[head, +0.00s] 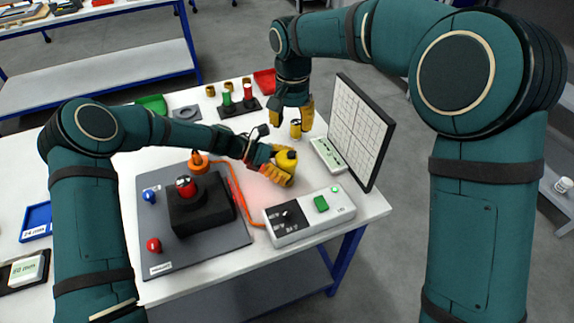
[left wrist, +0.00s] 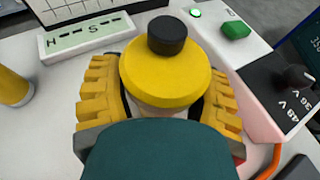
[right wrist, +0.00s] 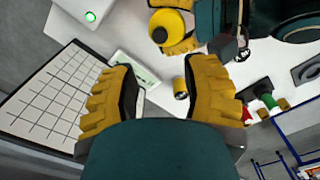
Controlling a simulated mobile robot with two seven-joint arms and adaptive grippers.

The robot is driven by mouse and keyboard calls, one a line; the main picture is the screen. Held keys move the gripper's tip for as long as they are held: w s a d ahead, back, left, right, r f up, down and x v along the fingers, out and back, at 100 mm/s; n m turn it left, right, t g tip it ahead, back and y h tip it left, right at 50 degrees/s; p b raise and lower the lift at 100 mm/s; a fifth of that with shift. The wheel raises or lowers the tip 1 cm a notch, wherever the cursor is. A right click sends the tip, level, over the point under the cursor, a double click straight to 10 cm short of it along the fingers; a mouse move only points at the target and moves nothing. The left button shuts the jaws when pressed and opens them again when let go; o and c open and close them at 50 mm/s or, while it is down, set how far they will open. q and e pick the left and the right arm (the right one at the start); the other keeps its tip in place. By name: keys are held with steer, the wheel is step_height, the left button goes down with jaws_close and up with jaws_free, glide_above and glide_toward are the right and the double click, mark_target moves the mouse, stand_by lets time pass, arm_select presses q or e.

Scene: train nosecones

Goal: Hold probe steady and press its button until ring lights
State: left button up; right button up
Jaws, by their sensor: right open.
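The probe (left wrist: 168,80) has a round yellow head with a black button (left wrist: 166,34) on top. It also shows in the head view (head: 286,159) and the right wrist view (right wrist: 172,24). My left gripper (head: 277,168) has its yellow fingers on both sides of the probe and is shut on it, over the table. The probe's lower part is hidden by the head and gripper. I see no clearly lit ring on the probe. My right gripper (head: 293,118) is open and empty, pointing down behind the probe, apart from its button.
A brass cylinder (right wrist: 180,88) stands below my right gripper. A display box (head: 328,156) and an upright grid panel (head: 360,130) stand right. A control box (head: 310,215) with a green lamp is in front. A grey mat (head: 222,250) carries a black box and knobs; an orange cable runs alongside.

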arm_select(q)
steer(key=c, duration=0.6)
steer(key=shift+c, duration=0.2)
arm_select(e)
steer(key=c, duration=0.6)
steer(key=shift+r+n, duration=0.1)
steer(key=shift+n, duration=0.2)
jaws_close()
steer(key=r+n, duration=0.1)
steer(key=n, duration=0.7)
steer(key=r+n, duration=0.2)
steer(key=n, duration=0.6)
steer(key=r+n, duration=0.2)
steer(key=n, duration=0.6)
steer(key=shift+s+a+n+t, duration=0.15)
steer(key=shift+s+n+t, duration=0.15)
steer(key=shift+n, duration=0.1)
